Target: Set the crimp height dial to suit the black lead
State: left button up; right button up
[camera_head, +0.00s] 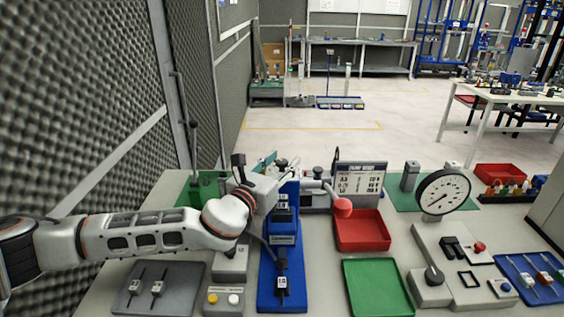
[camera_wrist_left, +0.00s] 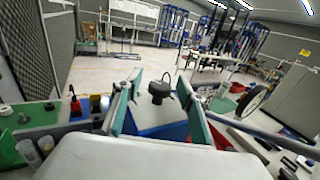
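My left gripper (camera_head: 272,160) reaches in over the blue press stand (camera_head: 284,215) in the head view. In the left wrist view its two teal fingers (camera_wrist_left: 156,100) are spread apart. A black round knob (camera_wrist_left: 160,89), perhaps the crimp height dial, shows in the gap between them, with no clear contact. In the head view my gripper and wrist mostly hide the knob. A panel with a printed chart (camera_head: 361,179) stands behind the press; its text is too small to read. My right gripper is not in view.
A lever with a red ball (camera_head: 342,207) sticks out above a red tray (camera_head: 372,243). A green tray (camera_head: 377,288) lies in front of it. A round gauge (camera_head: 443,192) stands to the right, behind a fixture with a black knob (camera_head: 433,275). A padded wall is at left.

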pick_arm(q)
grip_shut()
